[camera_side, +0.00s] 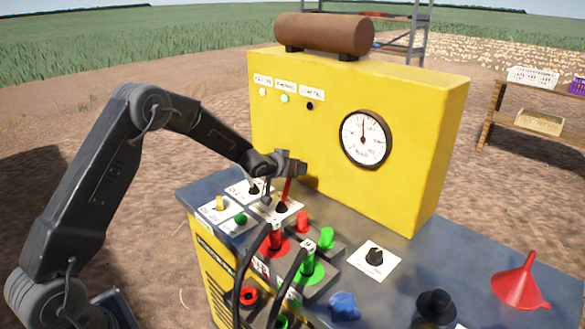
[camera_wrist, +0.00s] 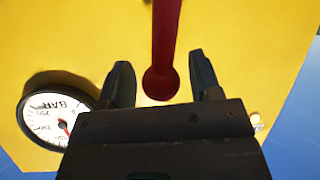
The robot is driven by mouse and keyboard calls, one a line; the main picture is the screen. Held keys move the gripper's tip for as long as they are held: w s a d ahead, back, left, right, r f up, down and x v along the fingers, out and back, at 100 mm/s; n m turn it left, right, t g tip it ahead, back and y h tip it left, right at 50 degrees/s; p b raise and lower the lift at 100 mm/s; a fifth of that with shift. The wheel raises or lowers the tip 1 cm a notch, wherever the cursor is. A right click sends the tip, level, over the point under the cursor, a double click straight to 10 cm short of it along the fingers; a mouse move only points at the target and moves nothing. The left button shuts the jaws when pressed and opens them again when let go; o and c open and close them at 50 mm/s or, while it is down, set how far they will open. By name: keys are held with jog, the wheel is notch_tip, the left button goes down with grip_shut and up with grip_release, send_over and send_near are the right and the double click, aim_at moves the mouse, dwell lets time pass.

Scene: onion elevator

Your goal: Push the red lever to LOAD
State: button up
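The red lever (camera_side: 286,193) rises from a white label plate (camera_side: 268,206) on the console top, close to the yellow panel. Its upper end is at my gripper (camera_side: 298,167) in the side view, partly hidden there. In the wrist view my gripper (camera_wrist: 160,60) has its two dark fingers apart. The red lever (camera_wrist: 165,35) with its rounded end appears between them, with space on both sides. I cannot tell whether any part of the gripper touches it. The lettering on the plate is too small to read.
The yellow panel (camera_side: 390,95) with a round gauge (camera_side: 365,138) stands close behind my gripper. Black-handled levers (camera_side: 253,188), red and green connectors (camera_side: 309,262) with black hoses, and a black knob (camera_side: 374,257) crowd the console. A red funnel (camera_side: 520,285) lies at right.

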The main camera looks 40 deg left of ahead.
jog(key=v, duration=1.4)
jog(key=shift+r, duration=0.1)
jog(key=s+d+r+m+g, duration=0.1)
jog(key=s+d, duration=0.3)
jog(key=s, duration=0.6)
jog(key=s+d+r+m+g+h, duration=0.1)
jog(key=s+d+r+g, duration=0.2)
jog(key=s, duration=0.6)
jog(key=s+d+r+m+g, duration=0.1)
jog(key=s+d+r+g, duration=0.2)
jog(key=s+d, duration=0.4)
jog(key=s+r, duration=0.1)
jog(key=s, duration=0.2)
jog(key=shift+s+d+r+m+h, duration=0.15)
jog(key=shift+s+r+m+h, duration=0.05)
jog(key=shift+s+m+h, duration=0.1)
dwell(0.7)
